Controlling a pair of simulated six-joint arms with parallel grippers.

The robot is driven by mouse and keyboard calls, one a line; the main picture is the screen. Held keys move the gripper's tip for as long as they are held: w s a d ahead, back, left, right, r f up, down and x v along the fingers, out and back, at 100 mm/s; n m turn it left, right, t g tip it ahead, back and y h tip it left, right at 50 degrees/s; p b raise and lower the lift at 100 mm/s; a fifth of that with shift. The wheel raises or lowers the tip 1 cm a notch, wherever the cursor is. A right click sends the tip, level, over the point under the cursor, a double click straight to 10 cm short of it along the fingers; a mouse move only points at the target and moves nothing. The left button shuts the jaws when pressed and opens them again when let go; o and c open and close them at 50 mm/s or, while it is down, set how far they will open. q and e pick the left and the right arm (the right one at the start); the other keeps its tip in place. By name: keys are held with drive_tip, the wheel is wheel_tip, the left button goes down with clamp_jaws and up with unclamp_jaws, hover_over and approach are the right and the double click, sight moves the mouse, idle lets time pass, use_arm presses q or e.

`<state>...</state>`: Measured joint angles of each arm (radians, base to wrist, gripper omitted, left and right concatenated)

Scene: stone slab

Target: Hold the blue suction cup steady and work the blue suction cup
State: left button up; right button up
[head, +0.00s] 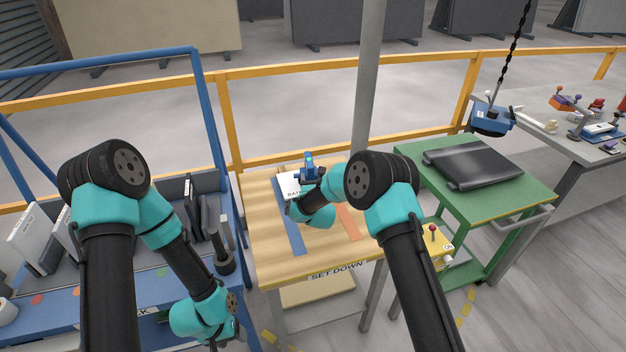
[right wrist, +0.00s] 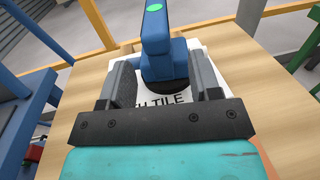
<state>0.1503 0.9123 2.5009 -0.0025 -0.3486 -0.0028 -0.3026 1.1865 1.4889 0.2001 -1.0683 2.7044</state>
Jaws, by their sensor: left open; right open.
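The blue suction cup (head: 309,165) stands upright on a white tile (head: 289,186) on the wooden table. It has a green dot on top, and its dark base shows in the right wrist view, where the blue body (right wrist: 165,58) fills the middle. My right gripper (right wrist: 166,70) is open, with one finger on each side of the blue body; I cannot tell whether either finger touches it. The tile (right wrist: 200,50) lies beneath, its lettering partly hidden by my gripper. My left arm reaches down at the lower left of the head view; its fingers do not show.
The wooden table (head: 265,240) bears a blue strip (head: 292,235) and an orange strip (head: 347,222). A tile rack stands left. A green cart (head: 500,205) with a dark slab (head: 470,167) stands right. A chain-hung blue device (head: 490,118) and a grey post (head: 369,70) rise behind.

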sight(311, 174)
drive_tip(key=shift+w+a+f, duration=0.1)
drive_tip(key=shift+w+a, duration=0.1)
drive_tip(key=shift+w, duration=1.1)
drive_tip(key=shift+w+a, duration=0.15)
drive_tip(key=shift+w, duration=1.1)
drive_tip(key=shift+c, duration=0.2)
clamp_jaws()
